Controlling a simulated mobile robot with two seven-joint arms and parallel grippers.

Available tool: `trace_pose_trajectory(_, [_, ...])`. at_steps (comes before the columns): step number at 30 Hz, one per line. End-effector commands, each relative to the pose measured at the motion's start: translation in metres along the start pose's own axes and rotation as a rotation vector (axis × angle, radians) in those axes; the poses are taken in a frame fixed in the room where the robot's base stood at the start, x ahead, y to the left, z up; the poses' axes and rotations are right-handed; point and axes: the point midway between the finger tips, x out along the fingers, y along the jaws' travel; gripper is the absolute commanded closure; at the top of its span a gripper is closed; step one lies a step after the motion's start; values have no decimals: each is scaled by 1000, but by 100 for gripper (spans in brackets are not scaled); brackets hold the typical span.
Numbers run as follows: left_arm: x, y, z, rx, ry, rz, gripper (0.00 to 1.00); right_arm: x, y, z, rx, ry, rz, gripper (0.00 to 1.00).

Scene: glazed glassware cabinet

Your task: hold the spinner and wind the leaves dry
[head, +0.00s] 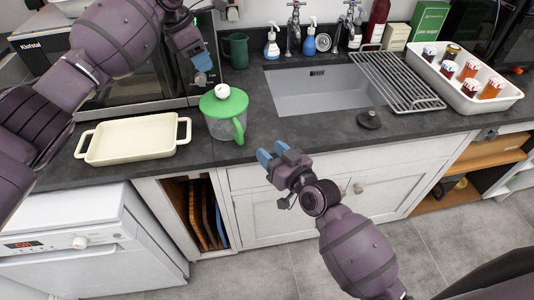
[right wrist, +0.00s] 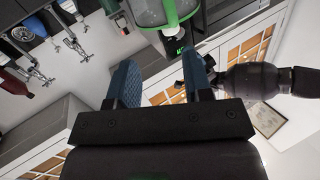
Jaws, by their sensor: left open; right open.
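The spinner (head: 223,108) stands upright on the dark worktop, left of the sink. It has a green lid with a white knob (head: 222,91), a clear bowl and a green side handle (head: 239,131). What is inside the bowl is too unclear to tell. My left gripper (head: 201,70) is open, pointing down just above and behind the lid, apart from the knob. My right gripper (head: 269,154) is open and empty in front of the worktop edge, right of the handle. In the right wrist view, part of the spinner (right wrist: 165,14) shows beyond the open fingers (right wrist: 160,75).
A cream baking dish (head: 133,139) lies left of the spinner, near the edge. A green mug (head: 236,50) stands behind it. The sink (head: 318,91), a wire rack (head: 398,80), a black stopper (head: 369,119) and a tray of jars (head: 510,100) are to the right.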

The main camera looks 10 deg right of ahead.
Motion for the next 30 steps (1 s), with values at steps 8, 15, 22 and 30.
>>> trace_pose_trajectory(8, [0,0,0,0,0,0,57,5,-14,3,-27,38,-49,54])
trace_pose_trajectory(15, [0,0,0,0,0,0,57,10,-13,2,-83,46,-45,54])
trace_pose_trajectory(22, [0,0,0,0,0,0,57,39,-15,0,-83,46,-46,54])
trace_pose_trajectory(30, [0,0,0,0,0,0,57,81,-17,-1,-83,45,-45,54])
